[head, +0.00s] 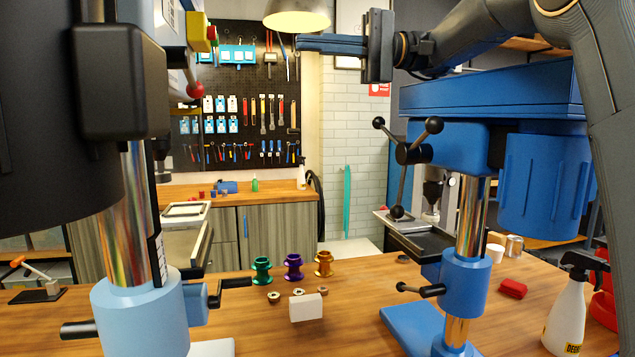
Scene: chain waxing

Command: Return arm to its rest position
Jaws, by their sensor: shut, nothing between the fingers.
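My arm enters at the upper right and reaches left across the top of the head view. My gripper (303,43) is at the top centre, raised high above the workbench, with its blue fingers pointing left. The fingers are shut together with nothing held. The gripper overlaps the lower edge of the hanging lamp's area and the tool wall in the picture, with no contact visible.
A blue drill press (470,275) stands at right and a larger machine (140,310) at left. The wooden workbench (350,290) bears green, purple and orange spools, a white block (306,307), a red block (513,288) and a spray bottle (566,318). A lamp (297,18) hangs above.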

